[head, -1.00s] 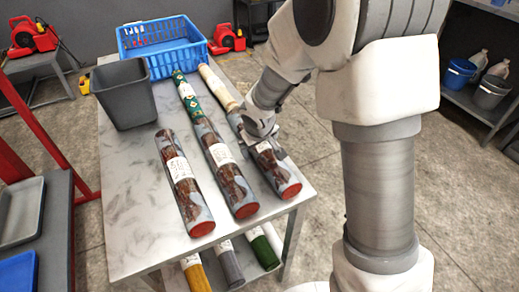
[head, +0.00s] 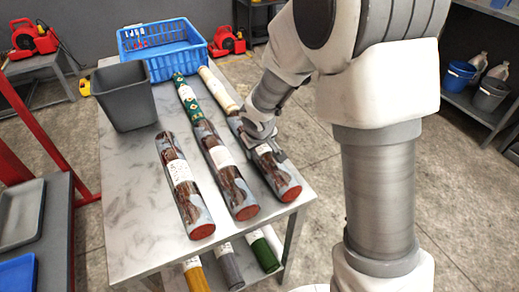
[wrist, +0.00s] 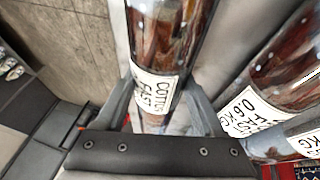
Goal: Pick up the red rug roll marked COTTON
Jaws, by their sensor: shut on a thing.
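The rug roll in my grip (head: 280,178) is the rightmost of three dark red and grey rolls at the table's front. It lies along the table, and its red end faces the front edge. My gripper (head: 264,148) is over its middle, with the fingers closed on its sides. In the wrist view the roll (wrist: 160,35) runs between the fingers of my gripper (wrist: 158,98). I see no clear gap between the roll and the tabletop.
Two similar rolls, the middle one (head: 232,180) and the left one (head: 186,190), lie alongside. A green patterned roll (head: 184,88) and a cream roll (head: 217,90) lie behind. A grey bin (head: 125,95) and blue basket (head: 163,50) stand farther back. The table's left front (head: 130,220) is clear.

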